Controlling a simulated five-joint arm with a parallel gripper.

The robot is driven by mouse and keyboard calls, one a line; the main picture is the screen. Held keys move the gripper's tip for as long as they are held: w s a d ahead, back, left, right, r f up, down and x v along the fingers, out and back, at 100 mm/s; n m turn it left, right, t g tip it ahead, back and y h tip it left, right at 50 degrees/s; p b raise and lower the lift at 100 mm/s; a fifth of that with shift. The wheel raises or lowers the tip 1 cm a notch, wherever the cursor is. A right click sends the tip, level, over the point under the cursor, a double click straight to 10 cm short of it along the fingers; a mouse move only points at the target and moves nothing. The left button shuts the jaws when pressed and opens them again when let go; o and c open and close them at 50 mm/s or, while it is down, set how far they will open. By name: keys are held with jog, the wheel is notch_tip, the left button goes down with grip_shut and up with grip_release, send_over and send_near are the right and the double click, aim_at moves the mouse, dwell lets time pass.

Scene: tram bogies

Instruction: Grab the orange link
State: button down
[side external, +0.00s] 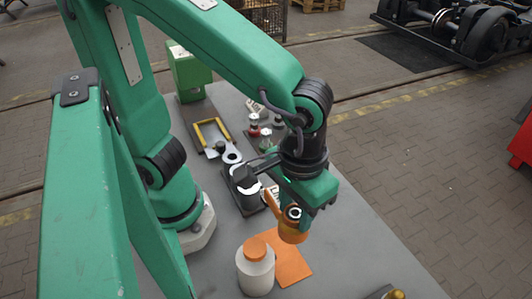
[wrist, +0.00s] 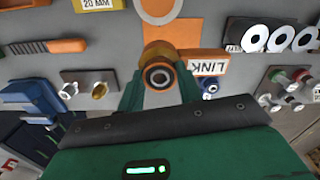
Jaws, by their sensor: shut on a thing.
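My gripper (side external: 292,212) points down over the grey bench and is shut on the orange link (side external: 292,233). In the wrist view the orange link (wrist: 158,52) sits between the two green fingers of my gripper (wrist: 160,88), with its round dark bushing facing the camera. The rest of the link is partly hidden by the fingers. An orange mat (side external: 290,265) lies on the bench below the link. I cannot tell how high the link is above the bench.
A white bottle with an orange cap (side external: 255,270) stands close left of the mat. The wrist view shows an orange-handled tool (wrist: 65,46) and white rings (wrist: 280,40).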

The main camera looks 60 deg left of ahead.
jog(key=shift+r, duration=2.35)
jog(key=shift+w, duration=0.1)
